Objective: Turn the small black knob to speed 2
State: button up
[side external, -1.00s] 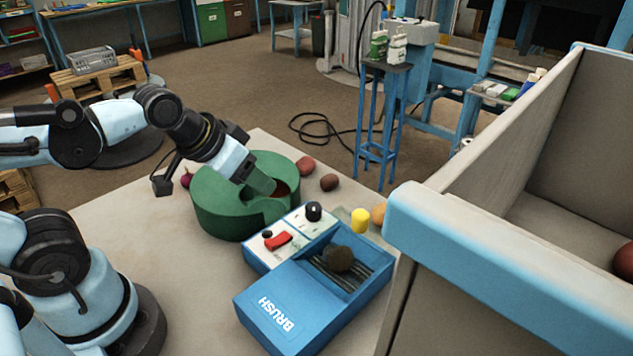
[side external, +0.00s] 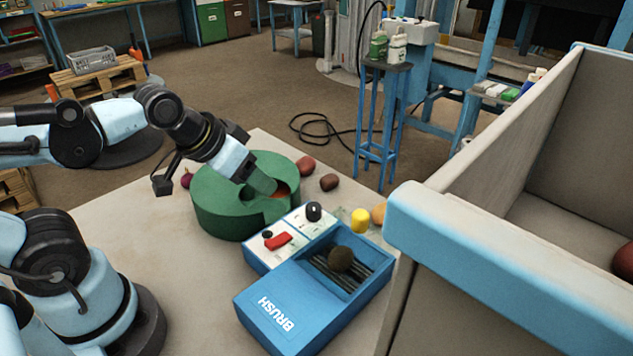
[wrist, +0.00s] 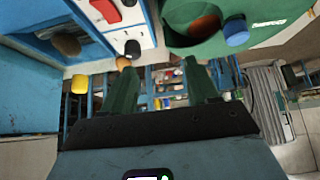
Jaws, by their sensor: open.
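A blue machine marked BRUSH (side external: 283,313) stands on the table with a white control panel (side external: 292,226). The panel carries a red switch (side external: 278,241), a small black knob (side external: 267,234) beside it, and a taller black knob with a white mark (side external: 313,211) near the far end. The wrist view shows the taller knob (wrist: 132,47) and the red switch (wrist: 104,9). The scale labels are too small to read. My gripper (side external: 262,186) has green fingers and is over the round green container, left of the panel. In the wrist view my gripper (wrist: 160,67) is open and empty.
The green container (side external: 227,213) holds something reddish-orange. A dark round lump (side external: 340,259) lies on the machine's brush bed. A yellow cylinder (side external: 360,220) and several potato-like lumps are nearby. A tall bin (side external: 470,262) with blue rim stands at right. Bare table (side external: 165,215) lies left.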

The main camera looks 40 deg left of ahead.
jog(key=w+d+r+n+g, duration=0.2)
jog(key=w+r+n+g, duration=0.1)
jog(key=w+n, duration=0.1)
jog(key=n+g, duration=0.4)
send_over(313, 206)
notch_tip(313, 206, down, 11)
jog(key=shift+f, duration=0.15)
dwell(0.4)
jog(key=c, duration=1)
jog(key=shift+c, duration=0.2)
